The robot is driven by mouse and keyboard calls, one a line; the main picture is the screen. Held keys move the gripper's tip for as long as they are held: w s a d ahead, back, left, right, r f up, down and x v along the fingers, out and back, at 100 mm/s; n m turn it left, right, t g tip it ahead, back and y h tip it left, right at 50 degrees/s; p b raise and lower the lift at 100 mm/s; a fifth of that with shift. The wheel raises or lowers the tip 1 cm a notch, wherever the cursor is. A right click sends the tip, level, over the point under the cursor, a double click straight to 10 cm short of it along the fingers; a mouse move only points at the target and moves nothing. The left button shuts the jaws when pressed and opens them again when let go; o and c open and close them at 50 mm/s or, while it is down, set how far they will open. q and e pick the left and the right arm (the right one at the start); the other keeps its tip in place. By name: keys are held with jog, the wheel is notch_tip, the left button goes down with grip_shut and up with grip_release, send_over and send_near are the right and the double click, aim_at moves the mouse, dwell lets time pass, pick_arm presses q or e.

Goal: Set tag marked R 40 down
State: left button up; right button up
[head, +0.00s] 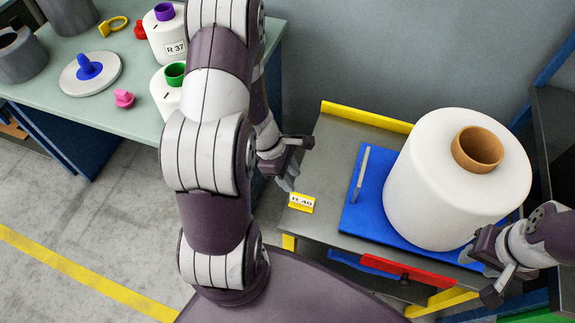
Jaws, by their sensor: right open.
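The tag marked R 40 (301,203) is yellow with a white label. It lies at the left edge of the grey cart top (325,165), left of the blue mat, with its lettering facing up. My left gripper (296,165) is just above the tag in the picture. Its fingers look spread and empty, with a small gap between them and the tag. My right gripper (484,275) is open at the lower right, close to the front of the big white bobbin (440,185); I cannot tell whether it touches.
The bobbin, with its brown core, stands on the blue mat (355,215) beside a pale stick (361,173). A yellow rail (365,117) edges the cart's back. A green table (100,105) at left holds bobbins, including R 37 (165,40), and small parts.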

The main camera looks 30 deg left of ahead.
pick_arm(q)
jog(key=s+d+r+m+y, duration=0.1)
jog(key=d+r+m+y, duration=0.1)
jog(key=r+m, duration=0.5)
jog(key=s+d+r+m+y, duration=0.2)
jog(key=d+r+m, duration=0.2)
jog(key=r+m, duration=0.4)
jog(key=m, duration=0.6)
jog(key=shift+s+p, duration=0.25)
jog(key=shift+p, duration=0.15)
